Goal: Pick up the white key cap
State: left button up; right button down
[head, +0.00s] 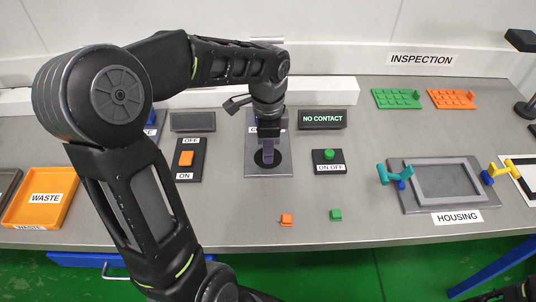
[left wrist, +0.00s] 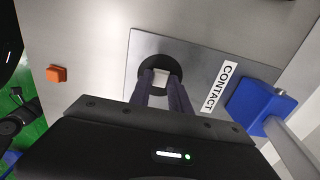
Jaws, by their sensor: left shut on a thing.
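My left gripper (head: 268,157) points down over the dark round spot of the grey contact plate (head: 280,167). In the left wrist view the white key cap (left wrist: 161,83) is between the fingertips, and the left gripper (left wrist: 161,92) is shut on it. The cap is over the black disc (left wrist: 172,66); I cannot tell whether it touches it. In the head view the cap is hidden by the fingers. Dark parts at the bottom right corner of the head view seem to be my right arm; its jaws are not clear.
An orange cap (head: 286,220) and a green cap (head: 336,215) lie near the front edge. The display (head: 322,119) reads "NO CONTACT". Switch boxes flank the plate. The housing fixture (head: 447,182) is at right, the orange waste tray (head: 40,208) at left.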

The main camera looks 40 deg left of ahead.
pick_arm(q)
grip_shut()
notch_tip(320, 180, up, 10)
dwell(0.6)
dwell(0.5)
